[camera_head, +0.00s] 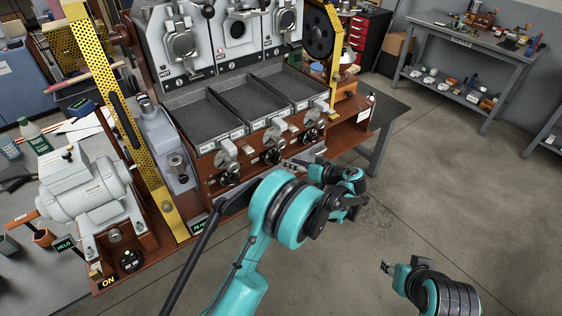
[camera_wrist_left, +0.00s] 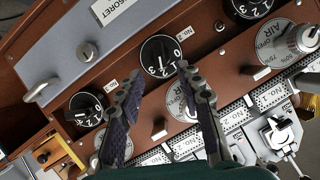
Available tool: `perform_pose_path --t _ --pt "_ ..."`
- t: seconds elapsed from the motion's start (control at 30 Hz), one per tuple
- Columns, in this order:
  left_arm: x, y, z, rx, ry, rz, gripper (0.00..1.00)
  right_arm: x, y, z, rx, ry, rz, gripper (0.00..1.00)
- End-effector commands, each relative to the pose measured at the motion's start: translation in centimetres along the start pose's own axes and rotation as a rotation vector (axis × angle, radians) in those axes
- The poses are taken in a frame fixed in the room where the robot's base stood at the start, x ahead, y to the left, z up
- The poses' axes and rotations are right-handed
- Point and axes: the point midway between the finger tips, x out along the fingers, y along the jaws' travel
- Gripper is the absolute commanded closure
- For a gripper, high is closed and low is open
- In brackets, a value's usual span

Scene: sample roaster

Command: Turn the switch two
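Three round black switches with white digits sit on the brown front panel of the roaster. The middle switch (camera_head: 272,156), also in the left wrist view (camera_wrist_left: 158,56), has a small tag beside it that seems to read No. 2. My left gripper (camera_head: 297,164) is in front of it. In the left wrist view its fingers (camera_wrist_left: 159,75) are open and spread just below the dial's face, with nothing between them. I cannot tell whether a fingertip touches the dial. My right gripper (camera_head: 387,267) is far off at lower right, over the floor; its fingers are too small to read.
Another switch (camera_wrist_left: 86,108) and one at the top right (camera_wrist_left: 250,6) flank the middle one. Silver air knobs (camera_wrist_left: 302,38) and small levers project from the panel close to my left fingers. The floor (camera_head: 440,190) to the right is clear.

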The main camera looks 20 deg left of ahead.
Motion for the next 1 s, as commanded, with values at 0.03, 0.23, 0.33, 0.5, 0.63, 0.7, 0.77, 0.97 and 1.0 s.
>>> perform_pose_path --t 0.03,0.23,0.33,0.5,0.63,0.7,0.77,0.97,1.0 --pt "0.9 0.0 0.2 -0.001 -0.002 -0.002 0.64 0.3 0.0 0.2 0.000 0.000 0.000 0.60" --pt "4.3 0.0 0.2 0.001 -0.003 -0.001 0.64 1.2 0.0 0.9 0.000 0.000 0.000 0.60" --pt "5.6 0.0 0.2 0.001 -0.003 -0.001 0.64 1.6 0.0 1.1 0.000 0.000 0.000 0.60" --pt "6.7 0.0 0.1 0.002 -0.002 0.001 0.64 1.8 0.0 1.3 0.000 0.000 0.000 0.60" --pt "6.8 0.0 0.0 0.002 -0.002 0.002 0.64 1.7 0.0 1.2 0.000 0.000 0.000 0.60" --pt "6.8 0.0 0.0 0.002 -0.002 0.002 0.64 1.7 0.0 1.2 0.000 0.000 0.000 0.60" --pt "6.8 0.0 0.0 0.002 -0.002 0.002 0.64 1.7 0.0 1.2 0.000 0.000 0.000 0.60" --pt "6.8 0.0 0.0 0.002 -0.002 0.002 1.00 1.7 0.0 1.2 0.000 0.000 0.000 0.60" --pt "6.8 0.0 0.0 0.002 -0.002 0.002 1.00 1.7 0.0 1.2 0.000 0.000 0.000 0.60"
